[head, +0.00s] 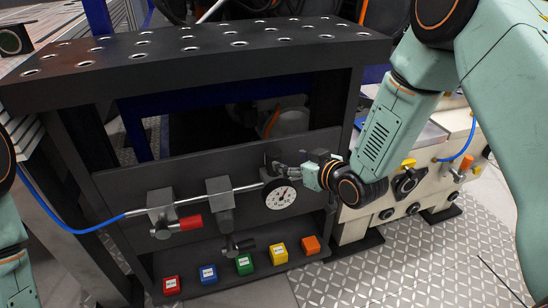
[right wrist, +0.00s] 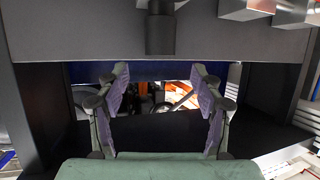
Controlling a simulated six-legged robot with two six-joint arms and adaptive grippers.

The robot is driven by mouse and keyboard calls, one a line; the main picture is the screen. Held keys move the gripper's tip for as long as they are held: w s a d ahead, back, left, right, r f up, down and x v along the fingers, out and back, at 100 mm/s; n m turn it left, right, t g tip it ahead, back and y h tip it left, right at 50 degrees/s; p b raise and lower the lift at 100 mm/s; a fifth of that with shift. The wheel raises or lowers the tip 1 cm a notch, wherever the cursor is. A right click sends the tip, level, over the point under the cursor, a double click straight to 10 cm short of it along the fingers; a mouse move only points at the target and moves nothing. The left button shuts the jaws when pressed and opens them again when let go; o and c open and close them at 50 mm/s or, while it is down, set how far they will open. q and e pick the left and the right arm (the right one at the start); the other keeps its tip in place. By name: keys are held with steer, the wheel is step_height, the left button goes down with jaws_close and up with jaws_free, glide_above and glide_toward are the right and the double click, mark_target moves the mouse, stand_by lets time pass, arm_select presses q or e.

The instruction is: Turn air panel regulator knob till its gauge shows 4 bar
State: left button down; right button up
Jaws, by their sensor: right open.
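The air panel (head: 120,187) is a dark grey plate under a perforated bench top. A round white gauge (head: 281,196) sits on its right part; its dark needle shows, but its numbers are too small to read. Left of it, a grey regulator block (head: 219,188) sits on the pipe, with a dark cylindrical knob (head: 238,246) below. My right gripper (head: 283,167) is just above the gauge, apart from the knob. In the right wrist view its purple-padded fingers (right wrist: 160,92) are spread and empty. A dark cylinder hangs above them there. My left gripper is out of view.
A red-handled valve (head: 190,222) and a blue hose (head: 75,225) are on the left of the pipe. Several coloured button boxes (head: 244,264) line the shelf below. A beige machine (head: 355,225) stands close on the right. The patterned floor in front is clear.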

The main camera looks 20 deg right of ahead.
mark_target(278, 158)
steer(key=b+x, duration=0.1)
steer(key=x, duration=0.2)
steer(key=b+x, duration=0.1)
steer(key=x, duration=0.2)
steer(key=shift+w+f, duration=0.25)
steer(key=shift+f, duration=0.15)
steer(key=shift+w+a, duration=0.2)
steer(key=shift+a, duration=0.05)
steer(key=shift+c, duration=0.4)
steer(key=c, duration=1.1)
